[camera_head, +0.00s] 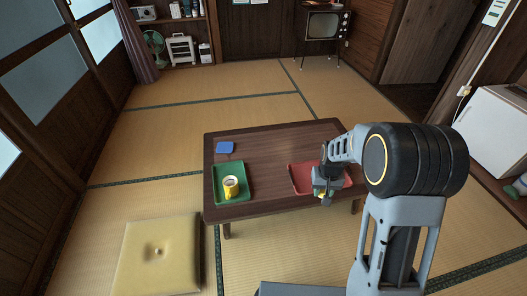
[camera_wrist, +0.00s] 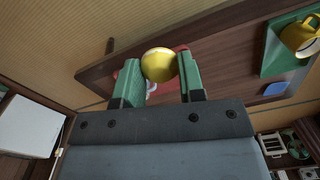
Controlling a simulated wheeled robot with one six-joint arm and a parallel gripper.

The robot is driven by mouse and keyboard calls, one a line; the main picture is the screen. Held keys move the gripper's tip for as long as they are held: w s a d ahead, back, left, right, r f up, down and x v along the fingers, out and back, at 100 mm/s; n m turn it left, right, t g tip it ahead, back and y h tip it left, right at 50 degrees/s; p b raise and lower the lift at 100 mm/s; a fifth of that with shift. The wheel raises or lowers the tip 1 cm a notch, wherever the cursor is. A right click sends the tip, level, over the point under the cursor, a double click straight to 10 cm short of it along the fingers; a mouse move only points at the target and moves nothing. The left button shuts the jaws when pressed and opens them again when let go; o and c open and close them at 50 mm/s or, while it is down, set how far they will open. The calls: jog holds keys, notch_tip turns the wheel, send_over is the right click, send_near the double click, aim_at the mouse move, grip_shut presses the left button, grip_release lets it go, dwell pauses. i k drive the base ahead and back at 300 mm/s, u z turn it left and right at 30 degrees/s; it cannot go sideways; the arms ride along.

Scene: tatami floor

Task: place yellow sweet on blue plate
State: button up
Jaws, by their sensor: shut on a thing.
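The round yellow sweet (camera_wrist: 158,64) is between the two green fingertips of my gripper (camera_wrist: 160,80) in the wrist view; the gripper is shut on it. In the head view my gripper (camera_head: 323,188) is over the red tray (camera_head: 300,179) at the right of the low table, hiding part of that tray. The sweet cannot be made out clearly there. The small blue plate (camera_head: 225,147) lies flat and empty at the table's far left. It also shows at the right of the wrist view (camera_wrist: 275,88).
A green tray (camera_head: 219,197) with a yellow mug (camera_head: 231,186) on it sits at the table's left, nearer than the plate. The middle of the brown table (camera_head: 268,160) is clear. A yellow cushion (camera_head: 158,262) lies on the floor at front left.

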aim_at(225, 147)
jog(key=z, duration=0.45)
jog(key=k, duration=0.7)
jog(key=z, duration=0.3)
jog(key=i, duration=1.7)
jog(key=u, duration=1.65)
jog(key=i, duration=1)
jog(key=u, duration=1.2)
